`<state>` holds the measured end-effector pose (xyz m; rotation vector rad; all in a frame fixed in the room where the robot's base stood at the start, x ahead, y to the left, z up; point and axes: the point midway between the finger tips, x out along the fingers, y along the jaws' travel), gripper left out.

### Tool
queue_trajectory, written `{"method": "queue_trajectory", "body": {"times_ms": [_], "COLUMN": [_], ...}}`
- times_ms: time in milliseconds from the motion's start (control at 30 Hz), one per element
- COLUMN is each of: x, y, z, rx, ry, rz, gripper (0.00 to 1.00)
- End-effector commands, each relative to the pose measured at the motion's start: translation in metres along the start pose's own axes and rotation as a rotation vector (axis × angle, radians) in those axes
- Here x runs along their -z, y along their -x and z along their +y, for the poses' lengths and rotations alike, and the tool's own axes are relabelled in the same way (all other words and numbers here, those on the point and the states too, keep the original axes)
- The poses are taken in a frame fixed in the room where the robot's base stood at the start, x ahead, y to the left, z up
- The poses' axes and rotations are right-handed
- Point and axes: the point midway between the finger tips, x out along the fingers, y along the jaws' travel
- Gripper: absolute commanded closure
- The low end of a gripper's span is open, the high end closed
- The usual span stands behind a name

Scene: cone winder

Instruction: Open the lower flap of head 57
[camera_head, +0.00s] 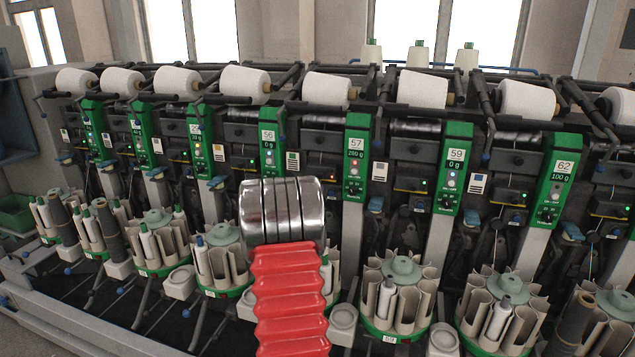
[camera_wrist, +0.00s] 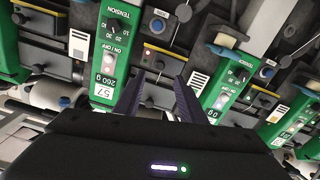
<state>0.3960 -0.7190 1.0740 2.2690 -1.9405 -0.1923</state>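In the wrist view the 57 panel (camera_wrist: 112,50) appears upside down at the left. My gripper (camera_wrist: 157,85) shows two dark fingers, apart, with nothing held between them. The fingers point at the dark machine front beside the 57 panel; I cannot tell the distance or any contact. My silver and red arm covers the machine front left of the panel in the head view. I cannot clearly make out the lower flap there.
Neighbouring green panels are head 56 (camera_head: 269,143) at the left and head 59 (camera_head: 454,167) at the right. A round bobbin magazine (camera_head: 399,268) stands low at the front. White yarn cones (camera_head: 328,88) lie along the top. A second green panel (camera_wrist: 226,82) stands right of my fingers.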

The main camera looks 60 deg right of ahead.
Motion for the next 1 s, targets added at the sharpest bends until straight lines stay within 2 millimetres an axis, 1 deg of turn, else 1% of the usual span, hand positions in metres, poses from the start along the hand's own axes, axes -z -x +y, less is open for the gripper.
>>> {"method": "queue_trajectory", "body": {"times_ms": [33, 200, 600, 800, 1000], "x": [0.0, 0.0, 0.0, 0.0, 0.0], "y": [-0.007, -0.029, -0.074, -0.088, -0.091], "z": [0.001, 0.0, -0.001, 0.0, -0.001], "rx": [-0.001, -0.001, 0.0, 0.0, 0.001], "ry": [0.0, -0.001, -0.002, -0.001, -0.001], "rz": [0.001, 0.001, 0.0, 0.001, 0.0], "gripper": [0.63, 0.63, 0.63, 0.63, 0.63]}}
